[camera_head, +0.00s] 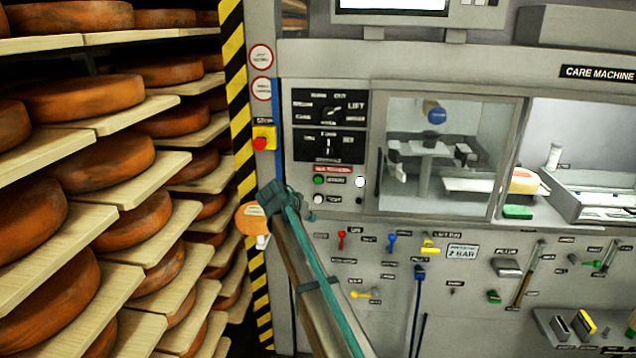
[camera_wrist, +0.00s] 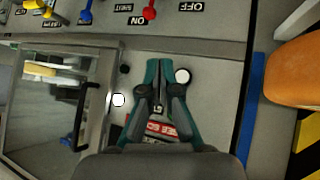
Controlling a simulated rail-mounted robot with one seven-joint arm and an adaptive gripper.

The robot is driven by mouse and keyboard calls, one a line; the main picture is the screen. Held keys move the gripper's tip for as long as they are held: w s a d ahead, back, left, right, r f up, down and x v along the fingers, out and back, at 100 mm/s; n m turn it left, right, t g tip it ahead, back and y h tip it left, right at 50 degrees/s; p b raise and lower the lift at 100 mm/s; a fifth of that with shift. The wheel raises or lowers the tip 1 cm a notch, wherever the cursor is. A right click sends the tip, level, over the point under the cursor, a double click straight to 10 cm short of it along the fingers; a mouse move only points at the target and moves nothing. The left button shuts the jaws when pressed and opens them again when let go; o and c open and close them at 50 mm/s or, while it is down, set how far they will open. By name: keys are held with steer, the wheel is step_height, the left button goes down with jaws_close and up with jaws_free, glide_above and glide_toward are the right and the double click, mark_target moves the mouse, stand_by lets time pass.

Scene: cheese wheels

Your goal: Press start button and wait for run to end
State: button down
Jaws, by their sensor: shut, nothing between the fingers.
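The control panel (camera_head: 328,140) of the care machine is upright in front of me. In the head view a small green button (camera_head: 319,180) sits under a red label, with a white button (camera_head: 318,199) below it. The white button also shows in the wrist view (camera_wrist: 182,76), right beside my fingers. My gripper (camera_head: 306,213) is shut and empty, close to the panel at the lower left of these buttons. In the wrist view my gripper (camera_wrist: 162,85) covers part of the panel, and the green button is not visible there. I cannot tell whether the fingers touch the panel.
A red stop button on a yellow box (camera_head: 264,140) is left of the panel. A bright white round spot (camera_head: 361,182) lies by the glass window (camera_head: 440,150). Coloured levers (camera_head: 392,243) stick out below. Shelves of cheese wheels (camera_head: 85,98) fill the left.

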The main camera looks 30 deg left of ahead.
mark_target(318, 180)
steer(key=w+a+r+m+t, duration=0.1)
steer(key=w+r+m, duration=0.2)
steer(key=r+m, duration=0.1)
steer(key=shift+w+r+h, duration=0.4)
steer(key=shift+r, duration=0.1)
steer(key=shift+a, duration=0.15)
steer(key=shift+w+a, duration=0.5)
steer(key=shift+w, duration=0.85)
steer(key=shift+w+a, duration=0.55)
steer(key=shift+w, duration=0.85)
steer(key=shift+w+a, duration=0.5)
steer(key=shift+w, duration=0.85)
steer(key=shift+w+a, duration=0.15)
steer(key=shift+w, duration=0.25)
